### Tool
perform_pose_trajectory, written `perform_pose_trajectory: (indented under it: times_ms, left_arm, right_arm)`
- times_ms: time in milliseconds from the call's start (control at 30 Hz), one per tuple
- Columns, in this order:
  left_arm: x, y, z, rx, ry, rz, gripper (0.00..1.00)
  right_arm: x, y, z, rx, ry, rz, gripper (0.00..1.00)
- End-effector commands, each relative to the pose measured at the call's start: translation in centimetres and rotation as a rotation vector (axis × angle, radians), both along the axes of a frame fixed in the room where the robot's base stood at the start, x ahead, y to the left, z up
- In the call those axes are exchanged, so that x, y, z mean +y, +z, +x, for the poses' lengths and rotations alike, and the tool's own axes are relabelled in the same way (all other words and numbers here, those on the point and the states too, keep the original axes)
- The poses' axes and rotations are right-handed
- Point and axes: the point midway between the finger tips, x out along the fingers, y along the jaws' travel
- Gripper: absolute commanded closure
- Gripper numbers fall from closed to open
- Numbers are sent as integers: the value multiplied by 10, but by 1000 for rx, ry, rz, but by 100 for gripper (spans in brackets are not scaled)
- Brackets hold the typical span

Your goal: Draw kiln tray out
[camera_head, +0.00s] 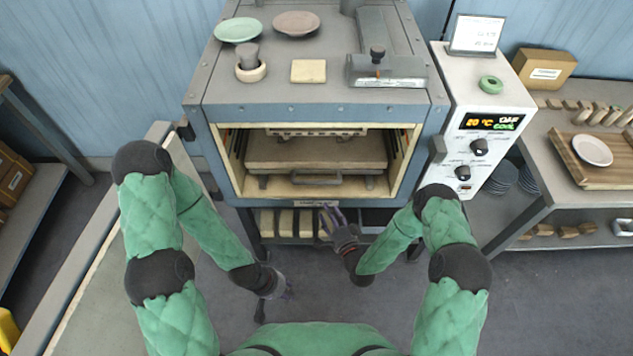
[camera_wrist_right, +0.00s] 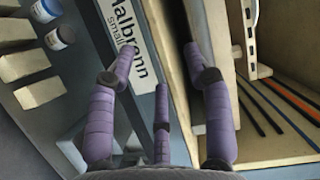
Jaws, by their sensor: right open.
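The kiln tray (camera_head: 315,153) is a grey-brown slab inside the open kiln (camera_head: 318,110), with a bar handle (camera_head: 317,179) across its front. My right gripper (camera_head: 331,211) is open and empty, just below the kiln mouth and the handle. In the right wrist view its purple fingers (camera_wrist_right: 158,58) spread in front of the kiln's label plate and front sill, with one finger near the tray's front edge (camera_wrist_right: 216,45). Contact with the handle cannot be told. My left gripper (camera_head: 284,291) hangs low over the floor, apart from the kiln; its fingers are too small to read.
The kiln door (camera_head: 165,140) stands swung open at the left. A white control box (camera_head: 482,120) stands at the right, before a workbench (camera_head: 565,145). A shelf with pale blocks (camera_head: 285,222) is under the kiln. The floor in front is clear.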

Motion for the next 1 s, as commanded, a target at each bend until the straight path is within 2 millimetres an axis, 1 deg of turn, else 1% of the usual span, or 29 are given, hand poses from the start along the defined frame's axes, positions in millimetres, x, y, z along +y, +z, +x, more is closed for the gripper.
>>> perform_pose_trajectory:
  times_ms: [33,133,267,367,467,800,1000]
  left_arm:
    - [0,1,0,0,0,0,60]
    - [0,2,0,0,0,0,60]
    - [0,2,0,0,0,0,60]
    - [0,1,0,0,0,0,60]
    - [0,-1,0,0,0,0,60]
    - [0,-9,0,0,0,0,60]
    - [0,-12,0,0,0,0,60]
  right_arm:
    - [1,7,0,-40,-5,58,49]
    - [2,19,-1,-101,-7,151,49]
    - [3,27,-1,-136,-5,205,49]
    - [6,30,7,-143,-5,212,49]
    - [12,32,19,-144,-3,210,49]
    - [34,42,72,-141,-5,209,49]
    - [42,45,90,-139,-6,209,49]
